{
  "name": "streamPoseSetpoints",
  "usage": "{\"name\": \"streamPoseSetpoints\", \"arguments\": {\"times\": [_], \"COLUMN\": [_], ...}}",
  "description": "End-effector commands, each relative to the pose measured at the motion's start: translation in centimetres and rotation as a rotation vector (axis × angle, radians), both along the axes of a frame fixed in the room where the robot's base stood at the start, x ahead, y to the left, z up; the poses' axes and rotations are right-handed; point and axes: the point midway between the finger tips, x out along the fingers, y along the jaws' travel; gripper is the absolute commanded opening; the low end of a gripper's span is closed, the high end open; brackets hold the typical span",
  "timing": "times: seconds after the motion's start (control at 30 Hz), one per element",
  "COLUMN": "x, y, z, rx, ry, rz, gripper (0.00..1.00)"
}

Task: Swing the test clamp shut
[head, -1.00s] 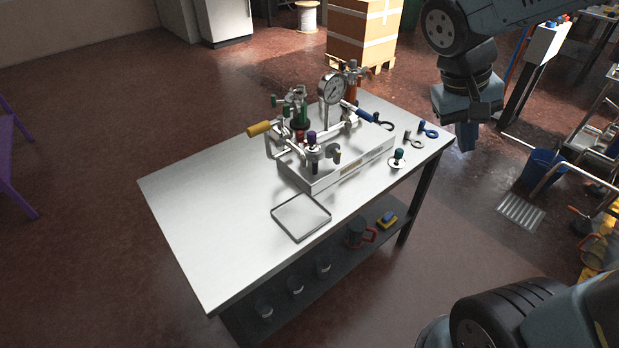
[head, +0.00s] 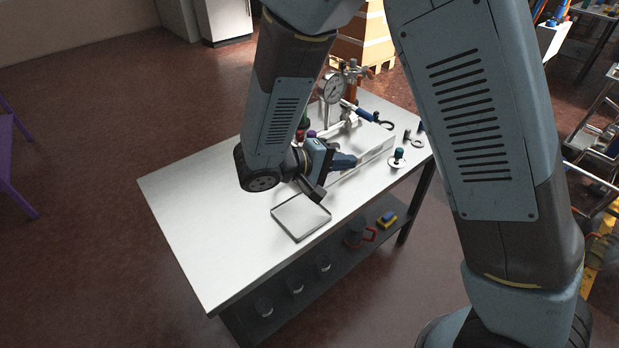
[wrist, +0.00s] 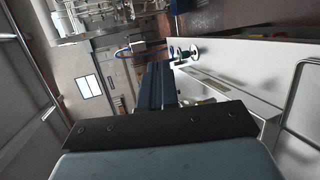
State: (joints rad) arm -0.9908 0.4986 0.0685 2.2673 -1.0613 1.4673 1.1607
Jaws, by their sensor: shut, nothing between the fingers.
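The test rig stands on the white table; its pressure gauge (head: 332,88) and blue clamp handle (head: 367,116) show in the head view. I cannot tell which part is the test clamp. My arm hides the rig's left side, where a yellow handle showed earlier. My gripper (head: 347,161) is low over the front of the rig's pale base (head: 372,155), its fingers pointing right. In the wrist view my gripper (wrist: 153,82) has its fingers together with nothing between them. I see no clear contact with a handle.
An empty shallow tray (head: 275,215) lies on the table (head: 190,220) in front of the rig. A green-topped knob on a disc (head: 398,158) stands at the right; it also shows in the wrist view (wrist: 187,56). The table's left half is clear.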

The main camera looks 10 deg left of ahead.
Motion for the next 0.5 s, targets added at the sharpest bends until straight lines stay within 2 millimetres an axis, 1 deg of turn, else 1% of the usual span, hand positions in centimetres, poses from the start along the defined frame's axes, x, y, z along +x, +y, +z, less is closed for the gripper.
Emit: {"name": "streamPoseSetpoints", "arguments": {"times": [0.03,0.17,0.2,0.3,0.4,0.5], "x": [-0.4,-1.5,-2.0,-3.3,-4.6,-5.8], "y": [1.6,5.4,6.5,9.2,11.4,13.1], "z": [-1.3,-4.0,-4.9,-7.1,-9.1,-10.7], "rx": [-0.029,-0.083,-0.095,-0.118,-0.128,-0.129], "ry": [-0.021,-0.099,-0.123,-0.177,-0.225,-0.261], "rz": [0.051,0.187,0.231,0.338,0.434,0.507], "gripper": [0.00,0.00,0.00,0.00,0.00,0.00]}}
